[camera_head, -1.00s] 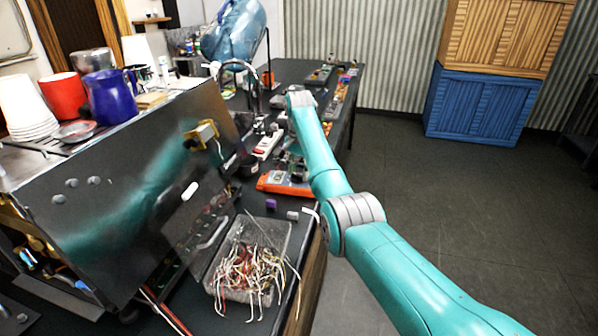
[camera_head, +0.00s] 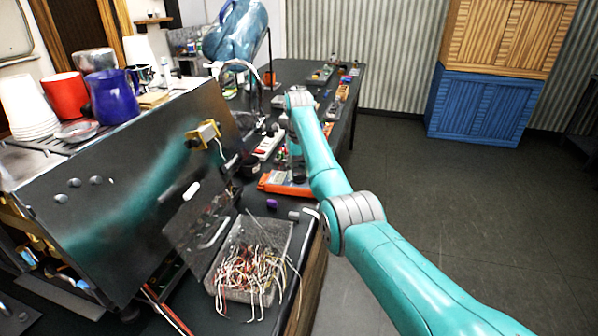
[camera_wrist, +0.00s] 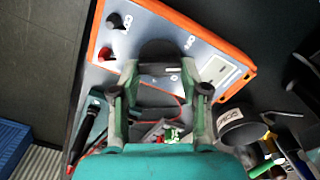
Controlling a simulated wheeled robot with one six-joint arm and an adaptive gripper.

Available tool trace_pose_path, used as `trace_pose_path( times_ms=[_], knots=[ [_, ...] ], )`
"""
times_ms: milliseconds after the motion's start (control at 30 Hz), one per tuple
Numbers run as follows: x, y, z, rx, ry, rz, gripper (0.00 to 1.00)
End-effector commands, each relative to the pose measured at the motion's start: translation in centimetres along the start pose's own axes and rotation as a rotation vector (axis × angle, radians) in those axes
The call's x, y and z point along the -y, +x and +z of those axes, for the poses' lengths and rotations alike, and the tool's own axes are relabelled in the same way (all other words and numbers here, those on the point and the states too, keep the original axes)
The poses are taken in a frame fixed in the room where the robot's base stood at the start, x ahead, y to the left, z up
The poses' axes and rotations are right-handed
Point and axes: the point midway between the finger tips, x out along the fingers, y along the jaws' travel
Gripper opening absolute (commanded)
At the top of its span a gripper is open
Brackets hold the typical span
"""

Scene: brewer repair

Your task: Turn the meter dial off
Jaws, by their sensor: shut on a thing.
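The meter (camera_wrist: 205,52) fills the top of the wrist view, a grey face in an orange frame. Its round black dial (camera_wrist: 159,50) sits on the face between my fingertips. My gripper (camera_wrist: 160,70) is shut on the dial from both sides. Black and red terminals stand at the left of the face, and a pale display is at the right. In the head view only the orange edge of the meter (camera_head: 283,188) shows clearly. My arm and gripper hide much of the rest, including the dial.
A black cylinder (camera_wrist: 240,128) stands near my right finger, with tools beside it. In the head view, a clear box of wires (camera_head: 252,262) is at the bench's front, next to the large metal brewer (camera_head: 130,190). Open floor lies to the right.

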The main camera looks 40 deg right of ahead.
Motion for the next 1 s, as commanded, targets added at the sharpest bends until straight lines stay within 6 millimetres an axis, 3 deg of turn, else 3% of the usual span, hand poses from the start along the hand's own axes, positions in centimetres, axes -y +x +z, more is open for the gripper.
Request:
trace_pose_path(
  times_ms=[500, 1000],
  knots=[
    [0.26, 0.11, 0.1, 0.002, -0.414, -0.001, 0.11],
    [0.32, 0.11, 0.14, 0.002, -0.549, -0.001, 0.11]
  ],
)
